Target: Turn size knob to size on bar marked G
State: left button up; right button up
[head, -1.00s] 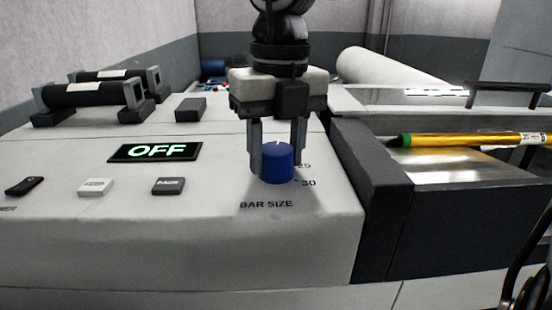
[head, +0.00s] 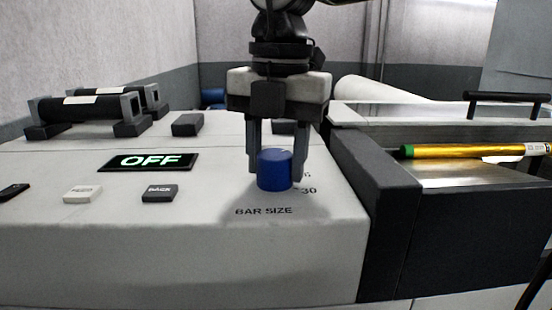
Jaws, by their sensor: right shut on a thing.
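The blue size knob (head: 275,171) stands on the light panel above the printed words BAR SIZE. The number 30 shows at its lower right, and a partly hidden number sits just above that. The other marks are hidden by the knob or gripper. My right gripper (head: 275,165) points down from above and is shut on the knob, a finger on each side. The knob's pointer mark is not clear. A gold bar (head: 470,151) with a green end and a small white label lies in the trough at the right; its lettering is too small to read. My left gripper is not in view.
A display (head: 150,162) reads OFF in green. Several buttons lie in front of it, one marked BACK (head: 160,193). Two black handles on brackets (head: 90,107) stand at the back left. A dark raised block (head: 385,190) borders the panel's right side.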

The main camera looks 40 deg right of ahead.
aim_at(281, 154)
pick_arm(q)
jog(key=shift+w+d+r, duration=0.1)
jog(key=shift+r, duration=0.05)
pick_arm(e)
jog(key=shift+m, duration=0.3)
jog(key=o, duration=1)
pick_arm(q)
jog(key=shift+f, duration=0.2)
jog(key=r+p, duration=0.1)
jog(key=p, duration=0.2)
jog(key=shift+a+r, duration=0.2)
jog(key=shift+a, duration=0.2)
pick_arm(e)
jog(key=r, duration=1.6)
jog(key=shift+s+d, duration=0.2)
jog(key=shift+s, duration=0.1)
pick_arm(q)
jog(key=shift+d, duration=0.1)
